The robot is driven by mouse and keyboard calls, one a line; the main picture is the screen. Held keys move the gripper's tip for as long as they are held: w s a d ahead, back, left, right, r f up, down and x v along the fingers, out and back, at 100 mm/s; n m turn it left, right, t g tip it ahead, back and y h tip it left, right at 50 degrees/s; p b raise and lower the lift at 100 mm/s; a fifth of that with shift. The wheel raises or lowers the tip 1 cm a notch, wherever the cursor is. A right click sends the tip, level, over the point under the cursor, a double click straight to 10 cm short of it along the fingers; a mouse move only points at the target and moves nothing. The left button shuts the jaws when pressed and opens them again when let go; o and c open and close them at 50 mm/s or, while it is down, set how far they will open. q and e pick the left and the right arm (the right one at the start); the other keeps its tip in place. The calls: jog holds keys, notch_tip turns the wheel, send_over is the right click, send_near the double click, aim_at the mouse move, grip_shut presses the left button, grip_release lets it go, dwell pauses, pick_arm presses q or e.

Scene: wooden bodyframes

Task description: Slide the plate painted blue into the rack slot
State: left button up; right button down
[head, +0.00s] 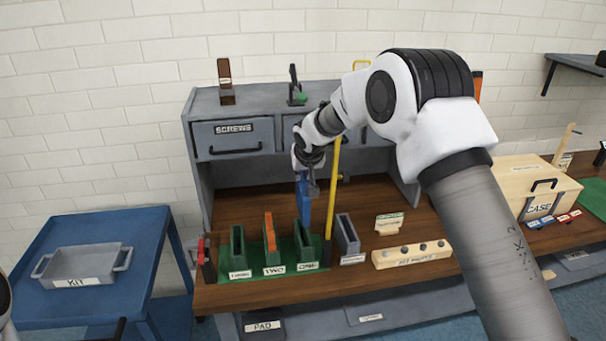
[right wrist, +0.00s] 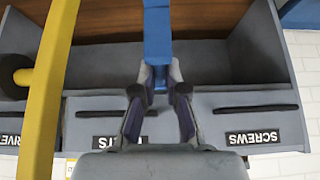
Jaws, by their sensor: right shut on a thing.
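The blue plate (head: 304,206) hangs upright from my right gripper (head: 308,176) in the head view. In the right wrist view the gripper (right wrist: 159,88) is shut on one end of the blue plate (right wrist: 157,32). The green rack (head: 270,252) stands on the wooden bench with several upright slots. An orange plate (head: 269,230) stands in its middle slot, labelled TWO. The plate's lower end is just above and behind the right green slot (head: 304,247); I cannot tell whether they touch. My left gripper is out of view.
A yellow upright bar (head: 333,190) stands close right of the blue plate. A grey slotted holder (head: 347,235) and a wooden block with knobs (head: 411,254) stand farther right. Grey drawers (head: 234,139) rise behind. A grey KIT tray (head: 83,265) sits on the blue table.

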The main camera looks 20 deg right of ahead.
jog(key=shift+s+r, duration=0.25)
jog(key=shift+s, duration=0.1)
jog(key=shift+f, duration=0.1)
jog(key=f+b, duration=0.1)
jog(key=f, duration=0.1)
jog(key=w+f+b, duration=0.1)
jog(key=f+b, duration=0.1)
jog(key=shift+d, duration=0.15)
jog(key=shift+s+f+b, duration=0.2)
jog(key=shift+f+b, duration=0.45)
jog(key=shift+b, duration=0.3)
jog(key=shift+f, duration=0.35)
jog(key=shift+w+f, duration=0.2)
jog(key=shift+f, duration=0.05)
jog(key=shift+s+r, duration=0.15)
jog(key=shift+r, duration=0.05)
jog(key=shift+f+b, duration=0.1)
jog(key=shift+b, duration=0.2)
